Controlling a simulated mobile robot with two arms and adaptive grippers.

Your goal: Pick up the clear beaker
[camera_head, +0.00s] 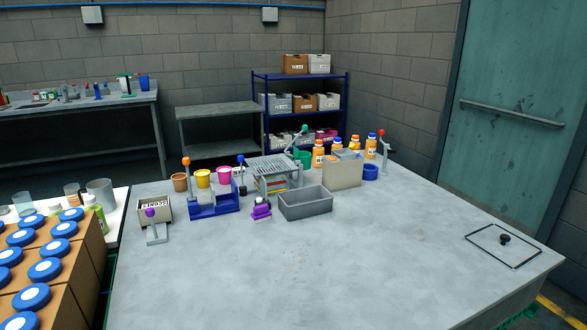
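Several see-through vessels stand on the white side table at the left. A clear, slightly bluish beaker (23,202) is near the left edge. A larger greyish clear beaker (101,189) stands upright at that table's back right corner. A smaller vessel with an orange tint (72,190) is between them. I cannot tell which one the task means. Their lower parts are partly hidden by the bottles and boxes in front. Neither of my grippers shows in the head view.
Brown boxes of blue-capped jars (45,270) stand in front of the side table (115,210). The grey main table (330,265) has a grey bin (305,203), coloured cups, orange bottles and lever devices along its back. Its front and middle are clear.

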